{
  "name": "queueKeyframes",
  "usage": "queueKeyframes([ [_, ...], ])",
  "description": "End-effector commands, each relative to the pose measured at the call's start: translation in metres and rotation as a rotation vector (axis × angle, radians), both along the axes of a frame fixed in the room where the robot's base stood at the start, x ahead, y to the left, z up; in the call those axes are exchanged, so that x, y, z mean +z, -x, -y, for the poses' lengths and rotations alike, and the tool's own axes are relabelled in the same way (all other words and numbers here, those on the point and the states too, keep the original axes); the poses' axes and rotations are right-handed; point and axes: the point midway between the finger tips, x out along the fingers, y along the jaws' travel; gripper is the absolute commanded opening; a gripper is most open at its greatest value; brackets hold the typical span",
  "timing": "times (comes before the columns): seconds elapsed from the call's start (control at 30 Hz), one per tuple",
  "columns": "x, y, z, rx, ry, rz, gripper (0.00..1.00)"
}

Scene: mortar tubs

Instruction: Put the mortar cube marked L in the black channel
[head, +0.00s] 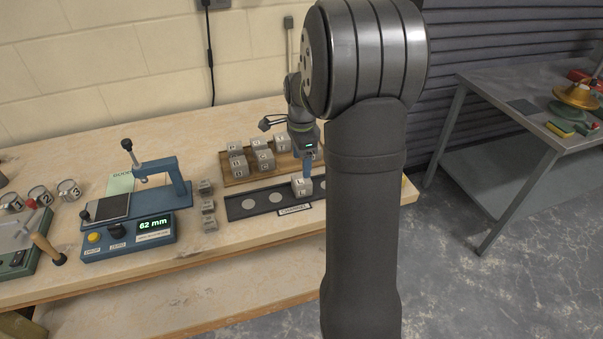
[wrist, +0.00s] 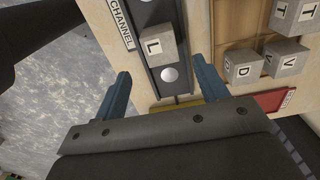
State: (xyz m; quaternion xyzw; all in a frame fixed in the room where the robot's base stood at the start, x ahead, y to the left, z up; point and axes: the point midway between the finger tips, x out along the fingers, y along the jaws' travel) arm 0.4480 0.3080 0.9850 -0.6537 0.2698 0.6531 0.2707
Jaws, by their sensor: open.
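The grey mortar cube marked L (head: 302,187) sits in the black channel (head: 268,203), towards its right part in the head view. In the wrist view the L cube (wrist: 160,46) rests on the channel floor (wrist: 171,89), slightly turned, beside a pale round spot. My gripper (head: 308,164) is just above and behind the cube in the head view. In the wrist view my gripper (wrist: 161,76) is open, its blue fingers wide apart with nothing between them. The cube lies beyond the fingertips, apparently apart from them. My arm hides the channel's right end in the head view.
A wooden tray (head: 228,182) with several lettered cubes stands behind the channel. Small grey blocks (head: 208,207) stand at its left. A blue measuring device (head: 153,224) reading 62 mm is further left. A red pad (wrist: 268,103) lies near the tray in the wrist view.

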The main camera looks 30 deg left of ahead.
Motion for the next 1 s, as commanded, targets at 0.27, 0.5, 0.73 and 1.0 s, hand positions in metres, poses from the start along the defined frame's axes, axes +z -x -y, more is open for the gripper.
queueKeyframes([
  [0.27, 0.036, 0.0, 0.0, 0.0, -0.001, 0.001, 0.67],
  [0.5, 0.038, 0.0, 0.0, 0.0, 0.0, 0.0, 0.67],
  [0.73, 0.035, 0.0, 0.0, 0.0, 0.001, -0.001, 0.67],
  [1.0, -0.004, 0.0, 0.0, 0.0, 0.003, -0.004, 0.67],
])
